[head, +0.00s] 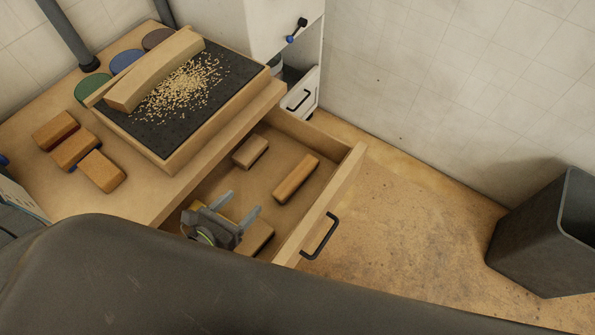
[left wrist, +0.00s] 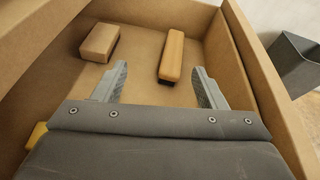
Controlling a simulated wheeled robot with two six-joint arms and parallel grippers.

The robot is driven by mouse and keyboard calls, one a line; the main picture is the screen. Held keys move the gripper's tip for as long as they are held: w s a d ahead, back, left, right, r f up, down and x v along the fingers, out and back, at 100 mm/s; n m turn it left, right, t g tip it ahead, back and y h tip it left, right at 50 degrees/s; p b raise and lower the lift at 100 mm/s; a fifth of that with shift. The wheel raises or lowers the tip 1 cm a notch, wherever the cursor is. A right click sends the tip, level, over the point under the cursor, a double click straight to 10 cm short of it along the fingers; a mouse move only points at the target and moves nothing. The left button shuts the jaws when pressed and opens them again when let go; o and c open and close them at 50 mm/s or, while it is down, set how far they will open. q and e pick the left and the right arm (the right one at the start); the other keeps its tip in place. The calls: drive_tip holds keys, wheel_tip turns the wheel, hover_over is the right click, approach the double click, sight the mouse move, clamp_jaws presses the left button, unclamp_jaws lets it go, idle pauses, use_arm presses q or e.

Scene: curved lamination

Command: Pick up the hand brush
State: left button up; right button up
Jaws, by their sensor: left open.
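A long wooden piece with rounded edges (head: 296,179), which looks like the hand brush, lies in the open drawer (head: 350,165). In the left wrist view the brush (left wrist: 172,54) shows a dark strip along its lower end; bristles cannot be made out clearly. My left gripper (head: 242,203) is open and empty, over the near part of the drawer. In the left wrist view its fingertips (left wrist: 160,70) point toward the brush, which appears between them, nearer the right finger, and apart from both. My right gripper is not in view.
A small wooden block (head: 250,152) lies left of the brush; another block (head: 257,236) is partly hidden by my gripper. The drawer has a black handle (head: 320,237). The bench bears a black-topped board (head: 170,135) with shavings. A dark bin (head: 540,235) stands right.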

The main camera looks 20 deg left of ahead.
use_arm(q)
drive_tip(key=d+f+m, duration=0.1)
drive_tip(key=d+f+m+g+h, duration=0.1)
drive_tip(key=f, duration=0.1)
drive_tip(key=shift+d+m, duration=0.1)
drive_tip(key=shift+m, duration=0.2)
approach(290, 182)
drive_tip(key=x, duration=0.4)
drive_tip(key=shift+x, duration=2.9)
drive_tip(key=shift+c, duration=0.2)
drive_tip(key=c, duration=1.1)
